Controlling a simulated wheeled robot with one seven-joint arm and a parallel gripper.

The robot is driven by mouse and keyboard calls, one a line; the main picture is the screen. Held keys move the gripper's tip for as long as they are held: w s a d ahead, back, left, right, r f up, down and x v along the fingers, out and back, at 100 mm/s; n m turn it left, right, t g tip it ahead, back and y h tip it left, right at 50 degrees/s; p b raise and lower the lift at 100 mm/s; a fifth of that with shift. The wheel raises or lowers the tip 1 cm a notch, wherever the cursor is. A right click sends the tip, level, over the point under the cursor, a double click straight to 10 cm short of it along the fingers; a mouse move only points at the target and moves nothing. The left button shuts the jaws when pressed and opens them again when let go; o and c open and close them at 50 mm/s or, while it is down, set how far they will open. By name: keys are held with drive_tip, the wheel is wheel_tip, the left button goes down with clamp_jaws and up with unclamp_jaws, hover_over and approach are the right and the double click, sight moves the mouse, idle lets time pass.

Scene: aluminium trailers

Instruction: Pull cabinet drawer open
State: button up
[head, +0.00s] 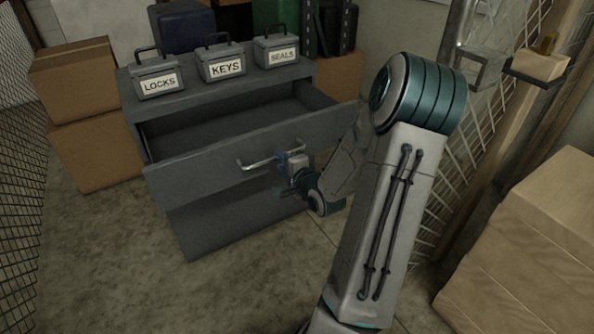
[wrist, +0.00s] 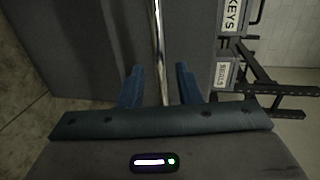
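The grey cabinet (head: 190,235) has its top drawer (head: 205,170) pulled out, and the empty inside shows behind the front panel. A silver bar handle (head: 256,163) runs across the drawer front. My gripper (head: 282,160) is at the right part of this handle. In the wrist view my gripper's two blue fingers (wrist: 160,82) stand apart on either side of the handle (wrist: 158,35), with a gap on both sides. The handle's near end is hidden behind the gripper body. The lower drawer front is closed and partly hidden by my arm.
Three grey boxes labelled LOCKS (head: 158,78), KEYS (head: 221,66) and SEALS (head: 275,53) stand on the cabinet top. Cardboard boxes (head: 97,150) are stacked at the left. Wooden crates (head: 530,250) stand at the right, near a mesh fence. Open floor lies before the cabinet.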

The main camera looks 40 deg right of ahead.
drive_tip(key=p+v, duration=0.5)
drive_tip(key=v, duration=0.2)
drive_tip(key=shift+s+d+r, duration=0.15)
drive_tip(key=shift+d+r, duration=0.05)
drive_tip(key=shift+r, duration=0.2)
drive_tip(key=p, duration=0.3)
drive_tip(key=shift+s+r, duration=0.1)
drive_tip(key=shift+s, duration=0.25)
drive_tip(key=shift+s+p, duration=0.2)
drive_tip(key=shift+p, duration=0.75)
drive_tip(key=s+p, duration=0.1)
drive_tip(key=p, duration=0.1)
drive_tip(key=shift+a+p, duration=0.2)
drive_tip(key=shift+p, duration=0.2)
drive_tip(key=shift+f, duration=0.25)
